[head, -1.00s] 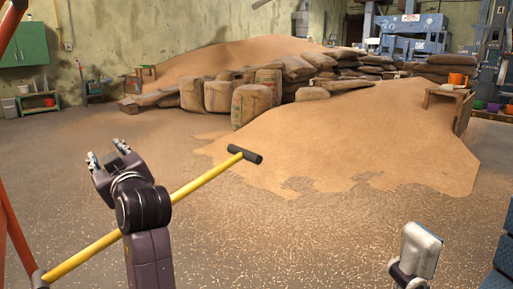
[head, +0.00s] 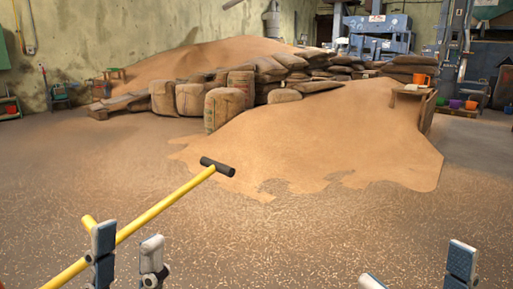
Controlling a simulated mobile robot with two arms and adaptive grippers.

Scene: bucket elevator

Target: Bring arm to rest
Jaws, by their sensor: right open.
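The pole slants up to the right and ends in a black crossbar grip (head: 218,166). My right gripper (head: 416,272) is at the bottom edge on the right, its two fingers wide apart and empty. The lower parts of both grippers and both arms are out of frame.
A large grain heap (head: 330,135) spreads over the middle floor, with stacked sacks (head: 230,98) behind it. A small wooden table (head: 411,92) with an orange bucket (head: 419,80) stands at its right. The floor (head: 300,225) in front is open, strewn with grain.

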